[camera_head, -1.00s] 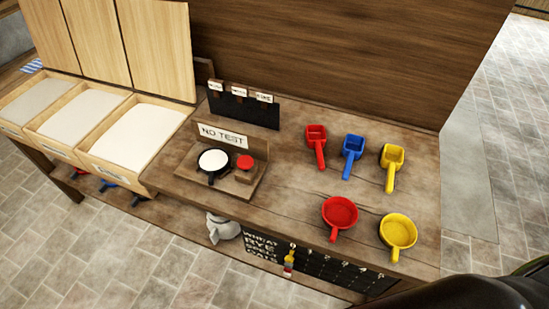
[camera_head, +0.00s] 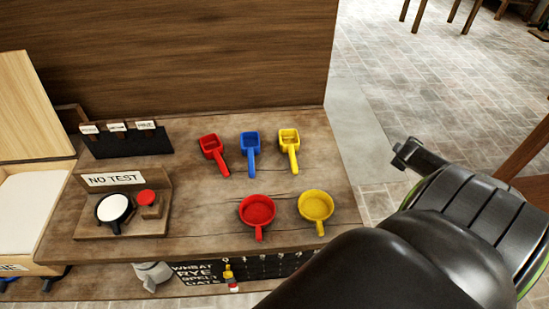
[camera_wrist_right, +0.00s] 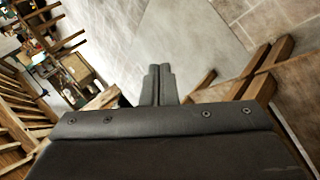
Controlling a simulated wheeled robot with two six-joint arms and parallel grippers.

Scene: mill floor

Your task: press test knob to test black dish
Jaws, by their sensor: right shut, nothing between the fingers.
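The black dish (camera_head: 114,208), holding white contents, sits on the wooden test stand (camera_head: 95,232) at the left of the counter. The red test knob (camera_head: 147,197) is on a small block just right of the dish. A "NO TEST" sign (camera_head: 114,178) stands behind them. My right arm fills the lower right of the head view, and its gripper (camera_head: 400,152) is beyond the counter's right end, far from the knob. In the right wrist view the gripper fingers (camera_wrist_right: 158,85) are shut and empty, over the floor. My left gripper is not in view.
Red (camera_head: 213,146), blue (camera_head: 250,143) and yellow (camera_head: 289,141) scoops lie at the back of the counter (camera_head: 190,205). Red (camera_head: 257,210) and yellow (camera_head: 316,205) dishes lie in front. A wooden wall (camera_head: 180,60) rises behind. Bare counter lies between the stand and scoops.

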